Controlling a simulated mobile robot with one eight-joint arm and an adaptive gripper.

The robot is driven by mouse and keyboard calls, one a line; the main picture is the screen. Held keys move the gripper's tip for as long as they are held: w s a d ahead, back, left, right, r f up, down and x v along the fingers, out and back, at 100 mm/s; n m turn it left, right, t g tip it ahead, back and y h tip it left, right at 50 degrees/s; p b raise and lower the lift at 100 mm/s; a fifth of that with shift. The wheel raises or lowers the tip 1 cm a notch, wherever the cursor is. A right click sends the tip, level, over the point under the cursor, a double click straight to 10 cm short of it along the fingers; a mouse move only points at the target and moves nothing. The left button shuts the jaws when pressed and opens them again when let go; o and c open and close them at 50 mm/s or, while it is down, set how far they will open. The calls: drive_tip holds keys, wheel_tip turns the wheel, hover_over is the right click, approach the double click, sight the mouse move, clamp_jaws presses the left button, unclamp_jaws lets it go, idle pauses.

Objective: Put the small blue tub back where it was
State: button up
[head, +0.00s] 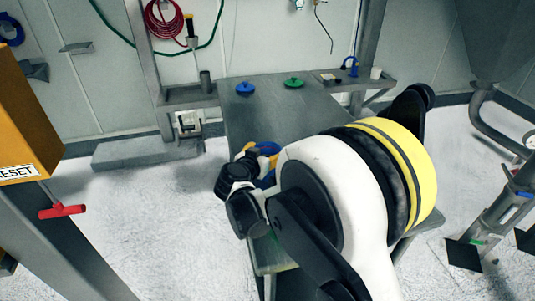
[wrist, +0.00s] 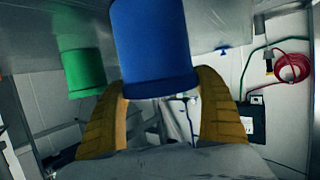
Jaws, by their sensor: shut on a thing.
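The small blue tub (wrist: 155,45) is between the two yellow fingers of my gripper (wrist: 161,82) in the wrist view. The gripper is shut on it, and the upper part of the tub is cut off by the frame. In the head view my gripper (head: 258,158) is over the grey table (head: 245,125), and my arm hides most of the tub. Whether the tub touches the table cannot be told. A green tub (wrist: 83,72) is left of the blue one in the wrist view, apart from it.
A side shelf (head: 355,80) with small items is at the back right.

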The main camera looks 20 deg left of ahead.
drive_tip(key=shift+f, duration=0.15)
drive_tip(key=o, duration=1.4)
drive_tip(key=shift+c, duration=0.2)
drive_tip(key=shift+s+r, duration=0.1)
drive_tip(key=shift+r, duration=0.3)
drive_tip(key=p+v, duration=0.3)
drive_tip(key=v, duration=0.8)
drive_tip(key=shift+s, duration=0.45)
